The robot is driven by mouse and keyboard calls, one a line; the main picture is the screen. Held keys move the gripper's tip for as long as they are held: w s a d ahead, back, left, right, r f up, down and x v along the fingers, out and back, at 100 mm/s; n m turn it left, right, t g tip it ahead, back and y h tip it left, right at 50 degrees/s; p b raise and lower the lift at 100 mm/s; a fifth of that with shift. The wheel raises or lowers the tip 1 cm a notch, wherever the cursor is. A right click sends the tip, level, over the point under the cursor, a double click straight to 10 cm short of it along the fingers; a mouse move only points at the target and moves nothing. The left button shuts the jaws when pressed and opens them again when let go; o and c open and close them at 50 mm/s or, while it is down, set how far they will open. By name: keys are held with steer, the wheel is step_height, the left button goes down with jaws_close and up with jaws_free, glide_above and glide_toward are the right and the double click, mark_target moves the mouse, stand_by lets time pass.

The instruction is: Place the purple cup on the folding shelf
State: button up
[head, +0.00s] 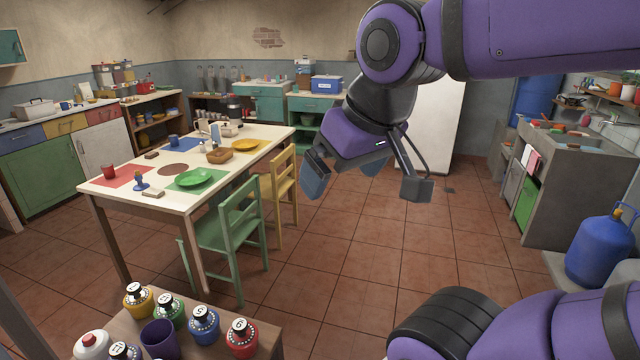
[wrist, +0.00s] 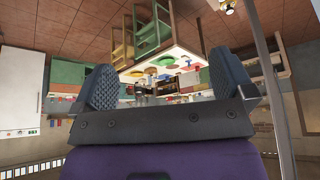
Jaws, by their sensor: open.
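The purple cup (head: 160,338) stands upright on a small wooden stand (head: 205,353) at the bottom left of the head view, among several round coloured bottles. My gripper (head: 345,172) is raised in the air over the open floor, far above and to the right of the cup. Its two pads stand wide apart in the wrist view (wrist: 165,78), with nothing between them. The cup is not visible in the wrist view. I cannot tell which surface is the folding shelf; a wall shelf with potted plants (head: 610,98) shows at the upper right.
Yellow (head: 138,300), green (head: 170,312), blue (head: 204,322) and red (head: 241,338) bottles crowd the cup. A dining table (head: 120,196) with green (head: 228,240) and yellow (head: 283,192) chairs stands behind. A blue gas cylinder (head: 600,250) is at the right. The middle floor is clear.

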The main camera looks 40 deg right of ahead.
steer(key=w+a+f+n+y, duration=0.1)
steer(key=w+a+f, duration=0.2)
steer(key=w+f, duration=0.3)
steer(key=w+a+f+n+t, duration=0.1)
steer(key=w+a+f, duration=0.25)
steer(key=w, duration=0.45)
steer(key=w+a+f+y, duration=0.1)
steer(key=w+a+f, duration=0.25)
steer(key=w, duration=0.25)
steer(key=n+t+y, duration=0.1)
steer(key=n+y, duration=0.2)
steer(key=n, duration=0.2)
glide_toward(151, 337)
steer(key=a+r+v, duration=0.1)
steer(key=v, duration=0.4)
steer(key=x, duration=0.5)
steer(key=shift+f, duration=0.15)
steer(key=shift+w+a+f, duration=0.2)
steer(key=shift+w+f, duration=0.4)
steer(key=shift+f, duration=0.35)
steer(key=shift+w+a+f, duration=0.15)
steer(key=shift+w+f, duration=0.4)
steer(key=shift+f, duration=0.35)
steer(key=shift+w+a+f, duration=0.25)
steer(key=shift+w+f, duration=0.15)
